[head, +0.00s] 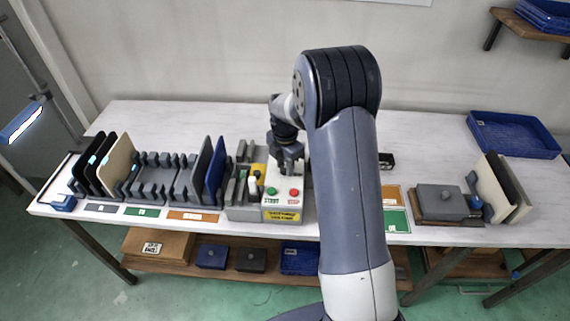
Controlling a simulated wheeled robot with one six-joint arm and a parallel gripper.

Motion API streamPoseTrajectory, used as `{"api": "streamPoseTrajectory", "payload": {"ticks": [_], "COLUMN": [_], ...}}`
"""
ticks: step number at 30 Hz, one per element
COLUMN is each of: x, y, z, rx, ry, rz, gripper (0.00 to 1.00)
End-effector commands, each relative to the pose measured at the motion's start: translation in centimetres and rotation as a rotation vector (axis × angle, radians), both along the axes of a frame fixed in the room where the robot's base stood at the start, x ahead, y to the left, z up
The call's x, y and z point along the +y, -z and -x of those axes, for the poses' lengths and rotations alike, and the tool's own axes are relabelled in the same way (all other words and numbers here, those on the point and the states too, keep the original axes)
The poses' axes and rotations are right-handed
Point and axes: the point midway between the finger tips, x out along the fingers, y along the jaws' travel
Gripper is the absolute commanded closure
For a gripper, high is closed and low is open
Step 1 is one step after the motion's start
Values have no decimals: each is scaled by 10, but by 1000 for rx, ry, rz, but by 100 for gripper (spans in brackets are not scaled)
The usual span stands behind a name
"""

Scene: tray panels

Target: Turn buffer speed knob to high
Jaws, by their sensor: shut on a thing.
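The control box (284,214) stands near the table's front edge, left of my arm. Its face has a green START button (271,191), a red STOP button (293,192) and a yellow label below them. My gripper (288,172) points down at the box, just behind these buttons. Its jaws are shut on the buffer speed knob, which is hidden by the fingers. I cannot tell the knob's setting.
Racks with upright black, tan and blue panels (216,170) stand left of the box. A blue tray (513,118) lies at the back right. A grey block (441,200) and leaning panels (491,186) stand at the right. The back of the table is mostly clear.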

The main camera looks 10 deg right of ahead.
Motion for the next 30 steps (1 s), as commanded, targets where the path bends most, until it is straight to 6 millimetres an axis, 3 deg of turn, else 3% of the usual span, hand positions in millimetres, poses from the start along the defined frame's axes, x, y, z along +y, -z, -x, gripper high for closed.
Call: {"api": "streamPoseTrajectory", "payload": {"ticks": [11, 30], "x": [0, 0], "y": [2, 1], "z": [0, 0], "rx": [0, -2], "ry": [189, 790], "rz": [0, -1], "gripper": [92, 92]}}
